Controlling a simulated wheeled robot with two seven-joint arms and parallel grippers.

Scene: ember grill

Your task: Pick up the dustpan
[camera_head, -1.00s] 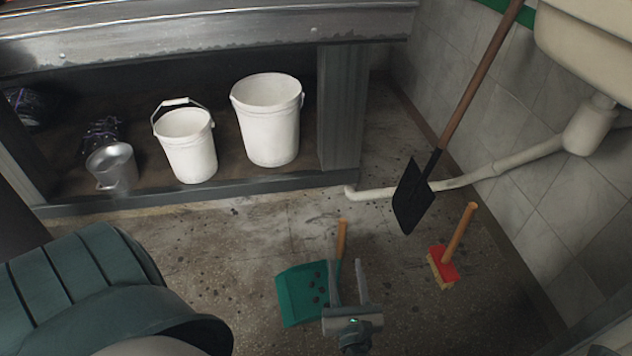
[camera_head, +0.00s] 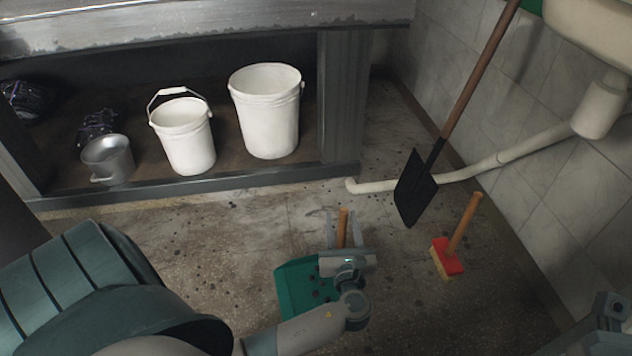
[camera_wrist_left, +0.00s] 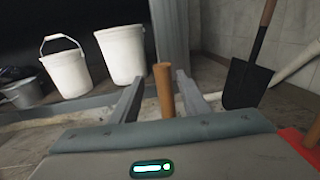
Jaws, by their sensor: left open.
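The dustpan (camera_head: 296,287) is a teal pan with dark bits on it, lying on the floor at the lower middle. Its wooden handle (camera_head: 343,228) stands up at the pan's right side. My left gripper (camera_head: 344,216) is open, with one finger on each side of the handle. In the left wrist view the handle (camera_wrist_left: 163,88) stands between the two spread fingers, with gaps beside it. My left wrist hides part of the pan's right side. Part of my right arm (camera_head: 606,318) shows at the lower right corner; its jaws are not clear.
A red brush (camera_head: 449,259) with a wooden handle stands to the right. A black shovel (camera_head: 415,190) leans behind it near a white pipe (camera_head: 460,178). Two white buckets (camera_head: 268,115) (camera_head: 187,140) and a metal pail (camera_head: 110,160) stand under the counter.

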